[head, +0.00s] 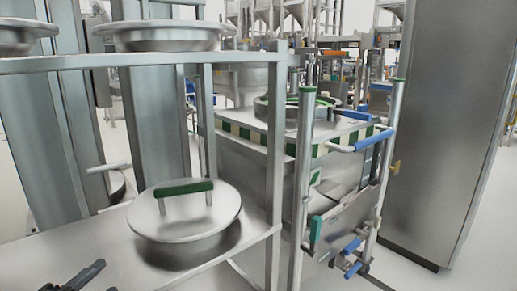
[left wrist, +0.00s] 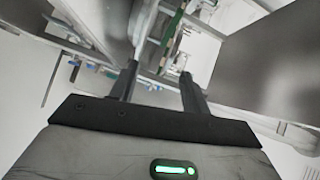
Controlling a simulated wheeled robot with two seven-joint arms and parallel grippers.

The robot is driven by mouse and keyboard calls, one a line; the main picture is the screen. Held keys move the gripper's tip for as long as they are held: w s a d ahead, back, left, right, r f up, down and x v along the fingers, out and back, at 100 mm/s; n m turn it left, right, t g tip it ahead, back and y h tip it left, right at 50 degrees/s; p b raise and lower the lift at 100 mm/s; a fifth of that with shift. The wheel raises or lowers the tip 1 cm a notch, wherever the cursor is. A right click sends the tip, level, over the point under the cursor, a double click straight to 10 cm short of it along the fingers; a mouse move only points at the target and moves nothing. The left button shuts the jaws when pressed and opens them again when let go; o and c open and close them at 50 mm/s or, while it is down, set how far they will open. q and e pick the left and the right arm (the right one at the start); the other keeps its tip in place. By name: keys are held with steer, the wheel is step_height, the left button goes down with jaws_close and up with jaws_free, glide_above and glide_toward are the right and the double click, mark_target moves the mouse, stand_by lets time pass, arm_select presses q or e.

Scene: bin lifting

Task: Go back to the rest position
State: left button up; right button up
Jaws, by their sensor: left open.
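My left gripper (head: 84,276) shows at the bottom left corner of the head view, only its dark fingers in the frame. It is over or near the lower shelf, left of and in front of a round metal bin lid (head: 186,213) with a green handle. In the left wrist view my left gripper (left wrist: 158,76) has its two black fingers apart, with nothing between them. The lid lies on the lower shelf (head: 112,240), apart from the fingers. My right gripper is in neither view.
An upper shelf (head: 150,60) carries another round metal bin (head: 168,37) above. A metal machine (head: 245,150) with blue and green handles stands right of the rack. A tall steel cabinet (head: 445,120) is at the far right. Pale floor (head: 420,275) shows between them.

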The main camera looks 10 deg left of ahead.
arm_select(q)
steer(key=s+d+f+n+g+h+p, duration=0.1)
steer(key=s+d+f+n+g+p, duration=0.2)
steer(key=d+f+n, duration=0.3)
steer(key=s+d+f+n+g+h+p, duration=0.1)
steer(key=s+d+f+n+g+p, duration=0.2)
steer(key=d+f+n, duration=0.4)
steer(key=d+n, duration=0.1)
steer(key=d, duration=0.6)
steer(key=shift+d+f+n+g, duration=0.2)
steer(key=shift+d+n+g, duration=0.1)
steer(key=shift+g, duration=0.1)
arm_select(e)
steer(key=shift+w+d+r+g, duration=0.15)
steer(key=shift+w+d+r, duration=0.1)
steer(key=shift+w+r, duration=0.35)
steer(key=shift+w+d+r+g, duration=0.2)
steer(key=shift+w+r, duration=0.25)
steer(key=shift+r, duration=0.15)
arm_select(q)
steer(key=shift+c, duration=0.9)
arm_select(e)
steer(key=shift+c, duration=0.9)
arm_select(q)
steer(key=shift+a, duration=0.2)
steer(key=shift+c, duration=0.3)
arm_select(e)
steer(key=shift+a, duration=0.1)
